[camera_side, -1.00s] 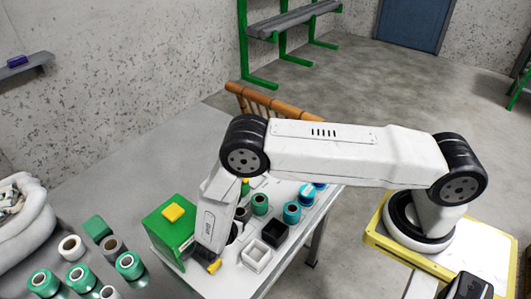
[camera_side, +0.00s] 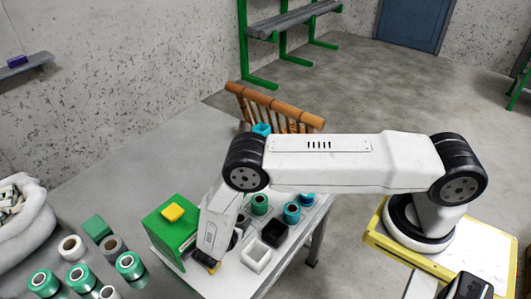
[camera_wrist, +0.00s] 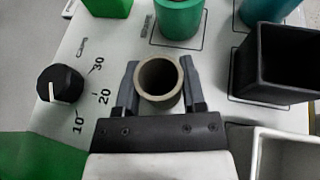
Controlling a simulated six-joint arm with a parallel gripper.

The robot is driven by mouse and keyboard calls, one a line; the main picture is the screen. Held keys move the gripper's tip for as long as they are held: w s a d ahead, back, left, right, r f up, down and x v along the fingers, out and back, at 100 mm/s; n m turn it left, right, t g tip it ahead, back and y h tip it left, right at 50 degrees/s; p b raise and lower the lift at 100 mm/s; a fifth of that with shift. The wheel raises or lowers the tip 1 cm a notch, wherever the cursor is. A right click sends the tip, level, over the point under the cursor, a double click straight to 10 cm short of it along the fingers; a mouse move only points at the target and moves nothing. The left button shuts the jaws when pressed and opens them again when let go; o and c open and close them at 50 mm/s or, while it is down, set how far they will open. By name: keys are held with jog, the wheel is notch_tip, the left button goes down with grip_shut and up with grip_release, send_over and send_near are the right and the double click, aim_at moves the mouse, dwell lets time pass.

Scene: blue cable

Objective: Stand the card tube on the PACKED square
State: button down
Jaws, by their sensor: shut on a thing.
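The card tube (camera_wrist: 160,80) is a short grey-brown ring seen from above in the wrist view, its open end facing the camera. My gripper (camera_wrist: 160,82) is shut on it, with one dark finger on each side. In the side view my gripper is low over the white table at the green box's right side, and the tube is hidden behind my arm. Outlined squares are printed on the white surface, but I cannot read which is marked PACKED. One square holds a green spool (camera_wrist: 180,18), and another lies around a black open box (camera_wrist: 278,62).
A black dial (camera_wrist: 60,84) marked 10, 20, 30 is left of the tube. A white open box (camera_side: 257,256) and the black box (camera_side: 274,233) stand right of my gripper. The green box (camera_side: 172,232) with a yellow top is at left. Several spools (camera_side: 80,275) lie further left.

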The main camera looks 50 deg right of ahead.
jog(key=shift+f, duration=0.15)
jog(key=shift+c, duration=0.9)
grip_release()
jog(key=shift+a+r, duration=0.15)
jog(key=shift+r, duration=0.05)
jog(key=v, duration=1.1)
jog(key=shift+s+a+r, duration=0.1)
jog(key=shift+s+a, duration=0.05)
jog(key=shift+a, duration=0.2)
jog(key=shift+d+r, duration=0.1)
